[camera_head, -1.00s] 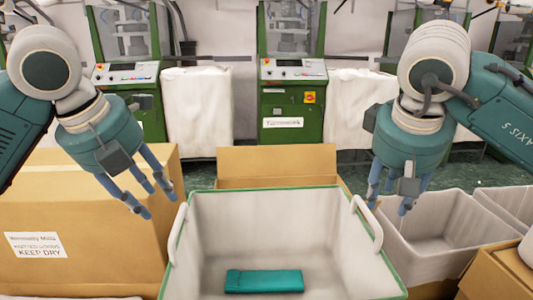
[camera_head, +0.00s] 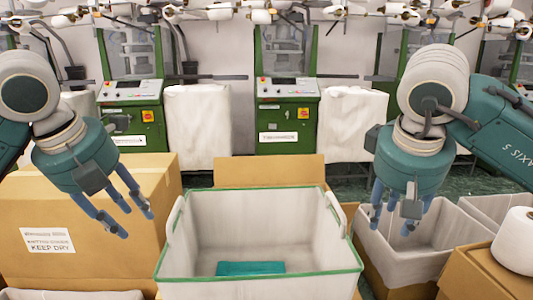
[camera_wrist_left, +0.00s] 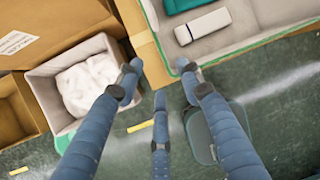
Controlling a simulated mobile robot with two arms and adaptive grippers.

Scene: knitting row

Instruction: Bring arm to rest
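My left gripper (camera_head: 128,214) hangs in front of the cardboard box at the left of the head view, its blue fingers spread and empty. In the left wrist view its fingers (camera_wrist_left: 160,95) are apart with nothing between them, above the floor. My right gripper (camera_head: 396,215) hangs over the right side, just right of the white bin, with its fingers apart and empty. The white bin with a green rim (camera_head: 258,279) stands in the middle. A folded teal piece (camera_head: 250,268) lies flat on its floor.
A large cardboard box (camera_head: 90,252) stands at the left. A grey bin (camera_head: 433,240) stands at the right, near a white yarn cone (camera_head: 517,242) on another box. Green knitting machines (camera_head: 286,125) line the back. A bin with white cloth (camera_wrist_left: 90,85) shows in the wrist view.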

